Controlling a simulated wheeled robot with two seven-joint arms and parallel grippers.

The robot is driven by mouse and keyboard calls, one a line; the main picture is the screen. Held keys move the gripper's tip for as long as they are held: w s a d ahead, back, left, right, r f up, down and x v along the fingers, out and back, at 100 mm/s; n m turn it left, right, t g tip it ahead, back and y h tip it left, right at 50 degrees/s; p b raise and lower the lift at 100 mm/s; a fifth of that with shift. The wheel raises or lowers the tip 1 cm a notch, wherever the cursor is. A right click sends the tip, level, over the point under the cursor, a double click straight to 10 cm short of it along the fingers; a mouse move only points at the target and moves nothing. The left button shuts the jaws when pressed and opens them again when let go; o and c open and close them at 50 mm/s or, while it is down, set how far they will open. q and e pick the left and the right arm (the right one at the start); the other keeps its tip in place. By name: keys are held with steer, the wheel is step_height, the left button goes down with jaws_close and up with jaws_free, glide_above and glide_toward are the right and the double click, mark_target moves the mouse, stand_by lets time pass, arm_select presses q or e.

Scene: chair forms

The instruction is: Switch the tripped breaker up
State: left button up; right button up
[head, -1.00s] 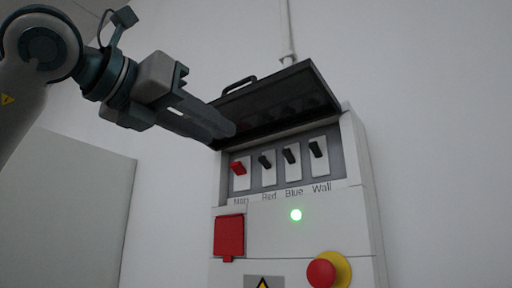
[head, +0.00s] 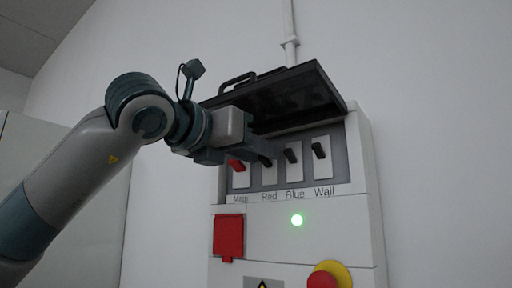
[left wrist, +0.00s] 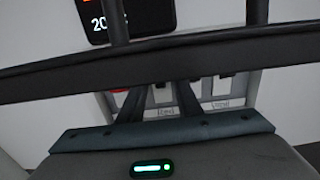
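The white breaker box has a row of four switches: the red Main switch (head: 236,166) and the black Red (head: 265,161), Blue (head: 291,155) and Wall (head: 319,151) switches. Their levers all look similarly placed; I cannot tell which is tripped. My left gripper (head: 262,148) is under the raised dark lid (head: 285,100), in front of the Main and Red switches; contact cannot be judged. My right gripper is not in view.
A green lamp (head: 297,220) is lit below the switches. A red cover (head: 229,237) and a red button on a yellow base (head: 335,272) are lower on the box. The lid overhangs the switches closely. The wall at right is clear.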

arm_select(q)
jaws_close()
steer(key=shift+w+r+g+y+p, duration=0.1)
steer(key=shift+r+g+y+p, duration=0.2)
steer(key=shift+g+y+p, duration=0.35)
jaws_free()
